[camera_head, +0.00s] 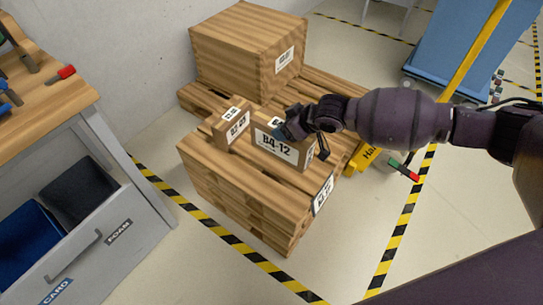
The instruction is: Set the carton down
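A brown carton (266,150) with a white B4-12 label stands upright at the front of a stack of wooden pallets (230,185). My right gripper (306,140) reaches in from the right at the carton's top right. Its fingers lie against the carton, one at the top front edge and one by the right side, and it looks shut on it. The gripper hides part of the carton's top. The carton's underside looks level with the pallet boards, but I cannot tell whether it touches them. My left gripper is out of view.
A smaller labelled box (231,122) stands close left of the carton. A large box (245,50) is behind on the pallets. A workbench (45,125) with an open drawer is at left. A blue cart (470,50) is at right. Striped tape marks the floor.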

